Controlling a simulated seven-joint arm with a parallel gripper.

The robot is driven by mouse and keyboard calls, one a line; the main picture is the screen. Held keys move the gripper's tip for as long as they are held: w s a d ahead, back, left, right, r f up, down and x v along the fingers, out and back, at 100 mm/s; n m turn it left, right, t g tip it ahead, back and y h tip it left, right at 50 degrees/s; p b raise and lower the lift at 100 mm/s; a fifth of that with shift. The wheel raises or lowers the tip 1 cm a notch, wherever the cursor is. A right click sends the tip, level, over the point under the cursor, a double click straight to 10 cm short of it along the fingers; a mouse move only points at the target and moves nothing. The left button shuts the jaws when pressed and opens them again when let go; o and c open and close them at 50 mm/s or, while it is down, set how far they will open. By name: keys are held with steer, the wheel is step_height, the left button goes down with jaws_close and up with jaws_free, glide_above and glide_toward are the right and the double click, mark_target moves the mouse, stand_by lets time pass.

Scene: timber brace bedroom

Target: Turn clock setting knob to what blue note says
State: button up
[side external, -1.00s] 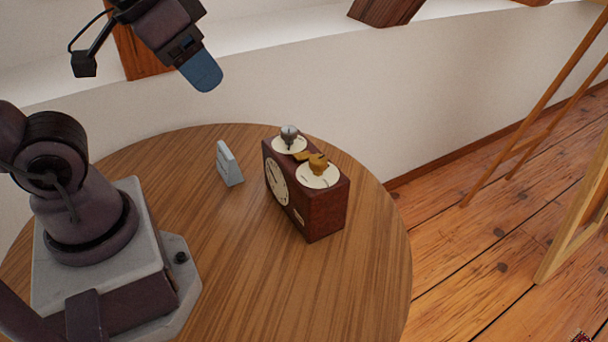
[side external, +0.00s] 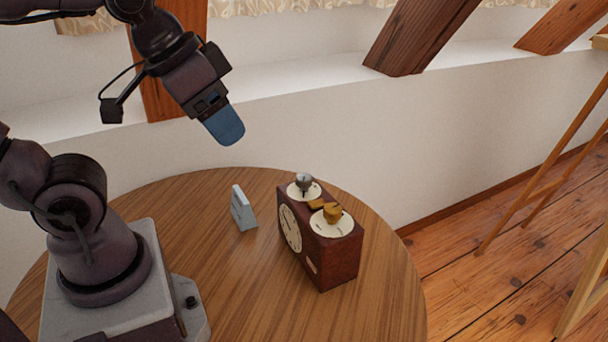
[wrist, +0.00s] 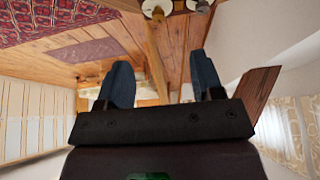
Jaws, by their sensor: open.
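The clock (side external: 335,262) is a dark red-brown box standing on the round wooden table. A cream clock face (side external: 290,228) is on its left side. My gripper (side external: 226,126) is above and left of the clock, touching nothing. In the wrist view my gripper (wrist: 162,80) is open and empty, and the clock's dials (wrist: 158,8) show at the top edge.
The round table (side external: 375,305) has bare room in front of and around the clock. A white wall (side external: 330,135) with a ledge and slanted timber braces (side external: 415,38) rises behind. A wooden easel-like stand (side external: 540,165) is on the plank floor at right.

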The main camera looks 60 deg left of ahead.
steer(key=w+a+f+g, duration=0.3)
steer(key=w, duration=0.4)
steer(key=m+g, duration=0.2)
steer(key=m, duration=0.4)
glide_above(304, 177)
step_height(304, 177, down, 4)
steer(key=f, duration=0.1)
step_height(304, 177, down, 12)
steer(key=shift+a+r, duration=0.1)
steer(key=shift+r, duration=0.1)
steer(key=shift+c, duration=0.2)
steer(key=c, duration=0.9)
